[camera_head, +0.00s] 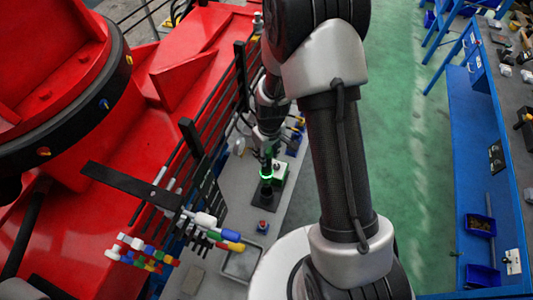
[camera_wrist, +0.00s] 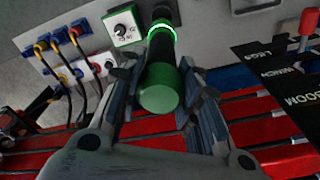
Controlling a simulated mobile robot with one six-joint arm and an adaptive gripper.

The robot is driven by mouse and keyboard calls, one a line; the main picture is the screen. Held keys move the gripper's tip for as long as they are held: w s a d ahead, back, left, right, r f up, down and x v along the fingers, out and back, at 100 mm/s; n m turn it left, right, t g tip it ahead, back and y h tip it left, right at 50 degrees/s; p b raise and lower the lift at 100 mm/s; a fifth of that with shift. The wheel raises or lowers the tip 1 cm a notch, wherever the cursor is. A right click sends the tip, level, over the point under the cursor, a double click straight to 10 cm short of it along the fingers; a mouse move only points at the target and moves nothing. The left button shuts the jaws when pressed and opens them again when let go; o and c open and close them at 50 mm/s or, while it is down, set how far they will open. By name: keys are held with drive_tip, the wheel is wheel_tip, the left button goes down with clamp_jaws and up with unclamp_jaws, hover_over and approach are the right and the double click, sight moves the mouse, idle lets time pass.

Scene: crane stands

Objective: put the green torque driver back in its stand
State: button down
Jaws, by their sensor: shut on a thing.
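The green torque driver (camera_wrist: 160,92) lies between the two fingers of my gripper (camera_wrist: 158,80) in the wrist view, its rounded green end toward the camera. A bright green ring glows around it, with a black part beyond. My gripper is shut on it. In the head view my gripper (camera_head: 266,152) points down, and the glowing ring of the driver (camera_head: 266,176) shows just below it. A black stand (camera_head: 266,197) is directly under the ring on the grey table. I cannot tell whether the driver's lower end is inside the stand or above it.
A white-and-green dial box (camera_wrist: 122,26) stands close beside the driver. Plugs with cables (camera_wrist: 62,50) are farther left. Black label plates (camera_wrist: 285,60) and a red-handled lever (camera_wrist: 308,25) are at right. Red machinery (camera_head: 60,200) borders the grey table (camera_head: 205,255).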

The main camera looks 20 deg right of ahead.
sight(267, 169)
drive_tip(key=shift+w+f+b, duration=0.1)
drive_tip(key=shift+f+b, duration=2.35)
drive_tip(key=shift+f, duration=0.45)
drive_tip(key=shift+f+b, duration=4.45)
drive_tip(key=shift+f, duration=0.3)
drive_tip(key=c, duration=1.2)
unclamp_jaws()
drive_tip(key=shift+r, duration=0.15)
drive_tip(key=shift+c, duration=0.2)
drive_tip(key=shift+o, duration=0.8)
drive_tip(key=shift+s+r+p, duration=0.15)
drive_tip(key=shift+r+p, duration=0.7)
drive_tip(key=shift+r, duration=0.4)
drive_tip(key=shift+s+r+p, duration=0.1)
drive_tip(key=shift+r+p, duration=0.75)
drive_tip(key=shift+r, duration=0.4)
